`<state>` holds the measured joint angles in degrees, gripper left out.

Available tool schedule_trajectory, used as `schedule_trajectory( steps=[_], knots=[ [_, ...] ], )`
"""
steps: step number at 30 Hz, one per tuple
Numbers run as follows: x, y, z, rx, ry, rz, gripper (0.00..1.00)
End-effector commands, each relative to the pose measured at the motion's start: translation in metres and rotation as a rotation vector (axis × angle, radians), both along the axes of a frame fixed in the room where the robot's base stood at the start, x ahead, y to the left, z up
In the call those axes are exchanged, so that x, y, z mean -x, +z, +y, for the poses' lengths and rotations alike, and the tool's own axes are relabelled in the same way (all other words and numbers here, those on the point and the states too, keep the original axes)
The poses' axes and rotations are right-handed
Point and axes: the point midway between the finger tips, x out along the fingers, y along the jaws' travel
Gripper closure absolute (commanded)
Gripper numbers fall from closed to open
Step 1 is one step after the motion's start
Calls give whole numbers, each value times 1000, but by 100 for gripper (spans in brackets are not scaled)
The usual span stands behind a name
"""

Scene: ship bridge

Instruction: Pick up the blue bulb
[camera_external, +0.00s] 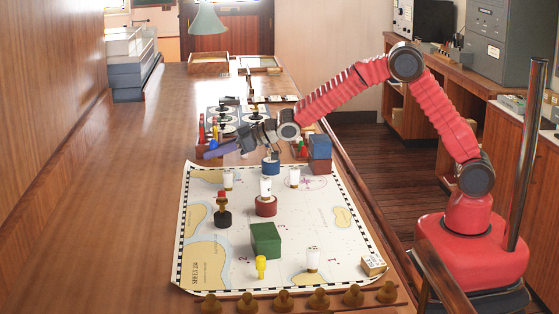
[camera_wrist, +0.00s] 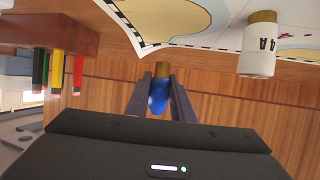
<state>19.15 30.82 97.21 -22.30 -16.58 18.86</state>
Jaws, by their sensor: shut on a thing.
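The blue bulb (camera_wrist: 158,97), with a gold-brown base, is between the two dark fingers of my gripper (camera_wrist: 157,92) in the wrist view. The fingers are shut on its blue glass, and its base points away from my palm. In the external view, my gripper (camera_external: 228,148) reaches left over the table, beyond the far edge of the chart. A small bluish shape shows at its tip there, too small to make out clearly.
The chart (camera_external: 210,262) carries white bulbs, a green block (camera_external: 265,240), a dark red round piece (camera_external: 265,206) and a yellow piece (camera_external: 261,266). A wooden box with coloured sticks (camera_wrist: 52,35) is close by. The table's left side is clear.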

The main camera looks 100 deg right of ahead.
Motion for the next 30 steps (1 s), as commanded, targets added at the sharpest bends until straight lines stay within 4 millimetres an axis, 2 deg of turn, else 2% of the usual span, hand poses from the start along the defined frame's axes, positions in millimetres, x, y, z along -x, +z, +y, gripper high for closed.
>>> schedule_trajectory(
  steps=[3,9,30],
  knots=[
    [0,25,0,2,0,-4,99],
    [0,43,0,1,1,-1,99],
    [0,46,0,0,0,0,99]
  ],
)
